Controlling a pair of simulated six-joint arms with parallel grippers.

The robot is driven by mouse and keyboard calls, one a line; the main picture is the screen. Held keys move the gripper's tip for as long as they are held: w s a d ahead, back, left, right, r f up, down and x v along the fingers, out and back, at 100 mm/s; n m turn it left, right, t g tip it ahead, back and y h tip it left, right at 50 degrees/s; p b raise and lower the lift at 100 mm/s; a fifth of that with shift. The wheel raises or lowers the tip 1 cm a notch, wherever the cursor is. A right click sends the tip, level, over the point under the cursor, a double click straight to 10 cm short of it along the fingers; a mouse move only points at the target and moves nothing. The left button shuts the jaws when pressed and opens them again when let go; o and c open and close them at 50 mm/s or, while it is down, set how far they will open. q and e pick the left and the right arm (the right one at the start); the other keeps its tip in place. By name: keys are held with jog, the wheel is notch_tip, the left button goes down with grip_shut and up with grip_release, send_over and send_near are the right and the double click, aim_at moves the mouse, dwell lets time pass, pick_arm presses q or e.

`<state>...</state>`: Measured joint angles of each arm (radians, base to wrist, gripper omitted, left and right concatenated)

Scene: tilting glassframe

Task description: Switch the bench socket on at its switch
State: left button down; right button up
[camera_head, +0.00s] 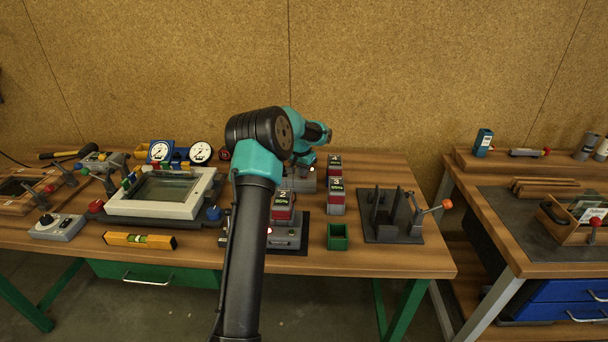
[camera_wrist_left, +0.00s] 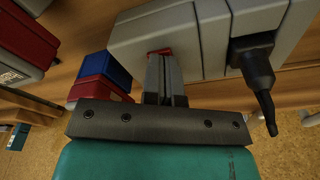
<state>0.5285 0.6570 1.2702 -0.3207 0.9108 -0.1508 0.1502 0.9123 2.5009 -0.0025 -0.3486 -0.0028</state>
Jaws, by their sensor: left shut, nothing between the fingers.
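The bench socket (camera_wrist_left: 210,45) is a light grey block that fills the upper part of the left wrist view. A black plug (camera_wrist_left: 252,58) with its cable sits in it toward the right. A small red switch (camera_wrist_left: 159,51) shows on the socket at the fingertips of my left gripper (camera_wrist_left: 164,62). The fingers are shut with nothing between them. The tips are at the switch and partly cover it; whether they touch or press it I cannot tell. In the head view my left gripper (camera_head: 305,160) is over the back of the bench, largely hidden by its own wrist.
Red-topped numbered blocks (camera_head: 336,190) stand close to the right of my gripper. A green box (camera_head: 338,237) and a dark fixture with an orange knob (camera_head: 393,215) are farther right. A framed glass panel (camera_head: 163,193) and two gauges (camera_head: 200,152) are on the left.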

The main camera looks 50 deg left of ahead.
pick_arm(q)
jog(key=shift+r, duration=3.5)
